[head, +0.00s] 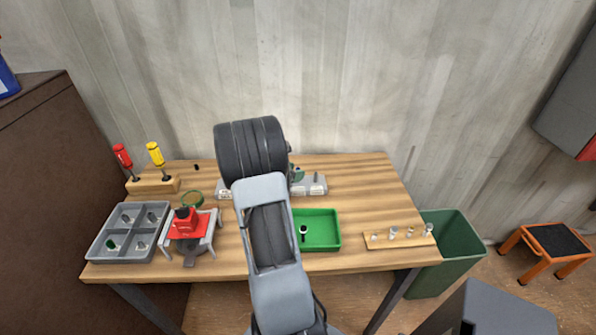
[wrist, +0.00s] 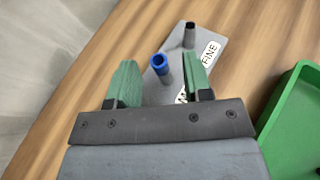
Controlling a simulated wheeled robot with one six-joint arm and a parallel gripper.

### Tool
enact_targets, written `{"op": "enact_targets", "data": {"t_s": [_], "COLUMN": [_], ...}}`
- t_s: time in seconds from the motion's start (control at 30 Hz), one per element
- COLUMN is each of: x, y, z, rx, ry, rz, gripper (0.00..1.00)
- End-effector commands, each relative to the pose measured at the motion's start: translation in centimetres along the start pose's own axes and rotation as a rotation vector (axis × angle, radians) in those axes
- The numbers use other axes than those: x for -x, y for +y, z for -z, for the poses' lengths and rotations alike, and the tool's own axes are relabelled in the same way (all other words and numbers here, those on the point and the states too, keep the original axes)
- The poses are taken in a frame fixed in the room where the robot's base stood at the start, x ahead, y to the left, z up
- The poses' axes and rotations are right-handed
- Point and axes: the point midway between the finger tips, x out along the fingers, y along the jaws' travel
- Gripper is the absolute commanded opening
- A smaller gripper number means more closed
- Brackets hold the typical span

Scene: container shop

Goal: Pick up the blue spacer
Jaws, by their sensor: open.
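The blue spacer (wrist: 160,64) is a short hollow tube, seen in the wrist view over the grey plate (wrist: 218,32) with its open end towards the camera. My gripper (wrist: 161,75) is open, with one green finger on each side of the spacer in the picture. I see a gap on both sides, so the fingers do not appear to touch it.
A dark-topped grey post (wrist: 189,36) stands on the plate near the spacer. A green tray (head: 327,241) is in front, also close at right in the wrist view (wrist: 296,100). Left are a red clamp fixture (head: 186,226) and a grey divided tray (head: 100,246); right, a wooden peg strip (head: 403,242).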

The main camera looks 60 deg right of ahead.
Motion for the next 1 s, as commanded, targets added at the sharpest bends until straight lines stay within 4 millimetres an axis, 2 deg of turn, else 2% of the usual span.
{"op": "enact_targets", "data": {"t_s": [0.03, 0.5, 0.83, 1.0], "x": [0.0, 0.0, 0.1, 0.5], "y": [0.0, 0.0, 0.0, 0.0], "z": [0.0, 0.0, -0.1, -1.1], "rx": [0.000, 0.000, 0.000, -0.004], "ry": [0.000, 0.000, 0.000, -0.001], "rz": [0.000, 0.000, 0.000, 0.000], "gripper": [0.43, 0.00, 0.00, 0.00]}}
